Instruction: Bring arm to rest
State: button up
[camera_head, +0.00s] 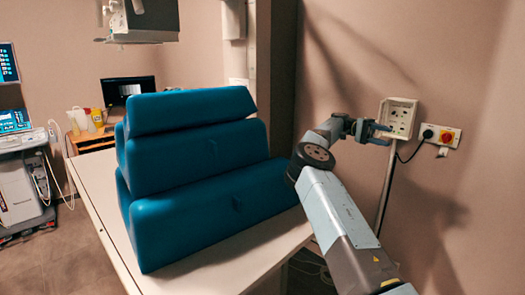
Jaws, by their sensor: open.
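My arm reaches up from the lower right, past the right edge of the table, and bends at a dark round joint. My gripper (378,132) is at its far end, small in the view, pointing right, with its jaws open and nothing seen between them. It is in front of or close beside a pale wall box (399,118); I cannot tell whether they touch. Part of the wrist is hard to make out at this size.
Blue stacked cushions (195,160) stand on a white table (92,190), left of my arm. A socket with a red switch (446,137) is on the right wall. A medical cart (22,190) stands at far left. A grey device (150,22) hangs above.

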jog(key=s+d+r+n+t+y, duration=0.1)
jog(key=s+d+n+t+y, duration=0.2)
jog(key=s+d, duration=0.5)
jog(key=s+d+r+n+t+y, duration=0.1)
jog(key=s+d+t+y, duration=0.25)
jog(key=s, duration=0.75)
jog(key=s+a+n+t+y, duration=0.3)
jog(key=s+a+n+t, duration=0.4)
jog(key=s+a, duration=2.1)
jog(key=a+t, duration=0.3)
jog(key=t, duration=0.4)
jog(key=shift+a+f, duration=0.15)
jog(key=shift+a, duration=0.25)
jog(key=shift+d, duration=0.1)
